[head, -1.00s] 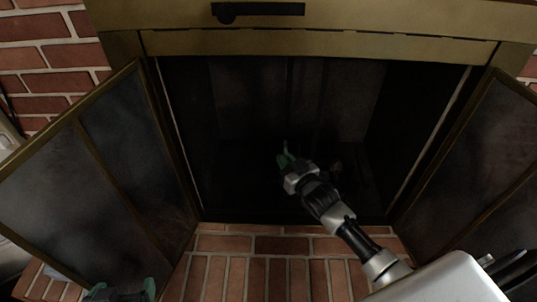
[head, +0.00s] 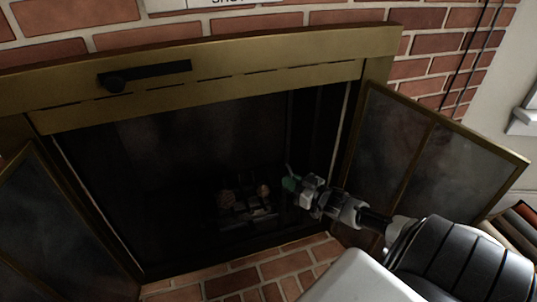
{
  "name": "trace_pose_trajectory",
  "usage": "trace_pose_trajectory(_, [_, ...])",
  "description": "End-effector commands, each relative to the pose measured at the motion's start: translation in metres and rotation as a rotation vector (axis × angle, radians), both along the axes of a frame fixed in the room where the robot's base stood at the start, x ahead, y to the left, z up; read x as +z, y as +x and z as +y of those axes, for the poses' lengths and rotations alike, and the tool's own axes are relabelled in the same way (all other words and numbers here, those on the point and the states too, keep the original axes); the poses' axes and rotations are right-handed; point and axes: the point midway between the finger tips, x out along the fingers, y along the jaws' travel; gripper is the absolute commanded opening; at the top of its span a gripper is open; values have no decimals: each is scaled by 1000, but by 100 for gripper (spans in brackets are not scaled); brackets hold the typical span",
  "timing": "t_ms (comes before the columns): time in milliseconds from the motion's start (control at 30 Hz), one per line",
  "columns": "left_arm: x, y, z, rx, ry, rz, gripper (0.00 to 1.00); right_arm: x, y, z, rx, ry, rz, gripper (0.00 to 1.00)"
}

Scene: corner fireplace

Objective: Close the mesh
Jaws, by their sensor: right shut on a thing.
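The fireplace opening shows dark mesh (head: 313,125) at its right side, hanging down to near my right gripper. Its edge is hard to make out. The left and middle of the opening look dark, and I cannot tell whether mesh hangs there. My left gripper is out of view.
The right glass door (head: 437,160) and left glass door (head: 52,232) stand open. Logs (head: 263,191) on a grate lie inside. A brass frame (head: 240,73) with a black handle (head: 145,75) runs above. A brick hearth (head: 262,276) lies in front.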

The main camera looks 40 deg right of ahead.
Motion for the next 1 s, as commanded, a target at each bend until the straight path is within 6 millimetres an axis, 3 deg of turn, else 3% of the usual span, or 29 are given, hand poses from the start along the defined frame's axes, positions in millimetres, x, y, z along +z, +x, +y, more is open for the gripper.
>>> trace_pose_trajectory(233, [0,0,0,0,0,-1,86,0,-9,-24,-1,-1,0,0])
trace_pose_trajectory(667, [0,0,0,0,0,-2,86,0,-11,-26,-2,0,0,0])
trace_pose_trajectory(700, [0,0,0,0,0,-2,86,0,-11,-26,-2,0,0,17])
trace_pose_trajectory(733, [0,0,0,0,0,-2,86,0,-11,-26,-1,0,0,20])
trace_pose_trajectory(1000, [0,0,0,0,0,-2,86,0,-12,-26,-1,1,0,20])
